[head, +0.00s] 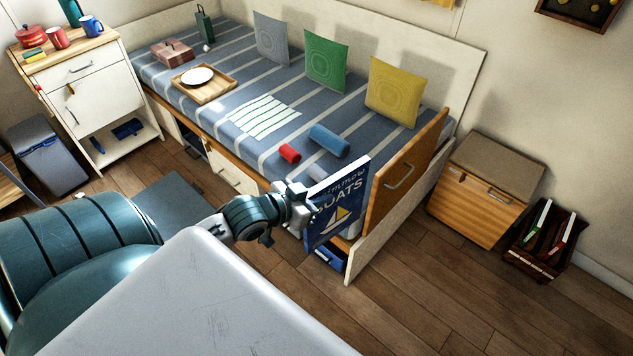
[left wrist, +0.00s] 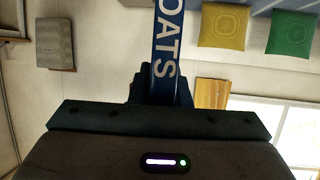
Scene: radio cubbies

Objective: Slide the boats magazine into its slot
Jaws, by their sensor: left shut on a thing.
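The boats magazine (head: 338,207) is dark blue with "BOATS" lettering and a yellow and white sailboat. My left gripper (head: 308,205) is shut on its left edge and holds it upright, in front of the right end of the bench. In the left wrist view the magazine's blue spine (left wrist: 166,55) with "OATS" stands up from between the jaws of the gripper (left wrist: 160,98). A dark wooden rack (head: 541,243) with slots stands on the floor at the far right. It holds a green-and-white and a red-and-white magazine. My right gripper is out of view.
An open wooden cabinet door (head: 403,178) stands just right of the magazine. A small wooden cabinet (head: 482,192) stands between the bench (head: 240,60) and the rack. The plank floor (head: 440,290) in front of the rack is clear.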

